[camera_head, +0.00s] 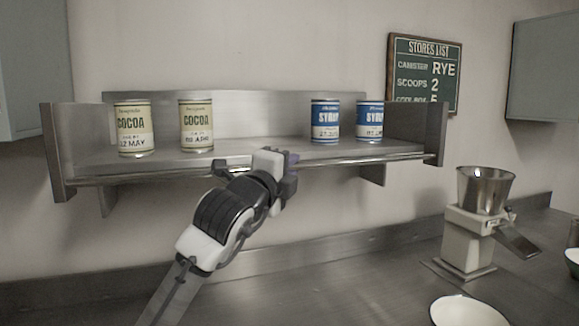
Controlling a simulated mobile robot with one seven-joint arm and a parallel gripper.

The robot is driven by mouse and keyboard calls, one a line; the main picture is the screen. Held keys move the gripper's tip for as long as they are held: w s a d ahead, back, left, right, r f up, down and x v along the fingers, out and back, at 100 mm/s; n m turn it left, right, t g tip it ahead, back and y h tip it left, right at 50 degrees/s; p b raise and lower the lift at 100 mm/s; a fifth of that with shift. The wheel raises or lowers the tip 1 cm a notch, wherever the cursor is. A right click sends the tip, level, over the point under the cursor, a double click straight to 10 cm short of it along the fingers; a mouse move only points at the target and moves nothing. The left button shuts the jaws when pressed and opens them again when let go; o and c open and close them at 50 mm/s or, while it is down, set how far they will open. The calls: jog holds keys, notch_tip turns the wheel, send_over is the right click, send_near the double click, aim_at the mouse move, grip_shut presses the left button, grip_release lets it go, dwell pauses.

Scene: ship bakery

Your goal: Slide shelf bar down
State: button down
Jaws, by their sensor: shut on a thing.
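The shelf bar (370,161) is a thin metal rod along the front edge of the metal wall shelf (255,146). It runs between the shelf's two end plates and sits low, near the level of the shelf board. My gripper (285,165) is at the middle of the bar and is shut on it; its fingertips are largely hidden behind the wrist. Two cocoa cans (134,128) (197,126) stand upright on the left of the shelf. Two blue and white syrup cans (325,121) (370,121) stand upright on the right.
A green stores list board (424,73) hangs on the wall at right. Below it, a grinder with a metal hopper (485,190) stands on the counter (330,285). A white bowl (467,312) is at the front right. The counter's middle is clear.

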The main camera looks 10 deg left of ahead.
jog(key=c, duration=1.4)
grip_release()
jog(key=shift+r, duration=0.1)
jog(key=b+v, duration=0.5)
jog(key=v, duration=0.8)
jog(key=shift+s, duration=0.4)
jog(key=shift+a, duration=0.1)
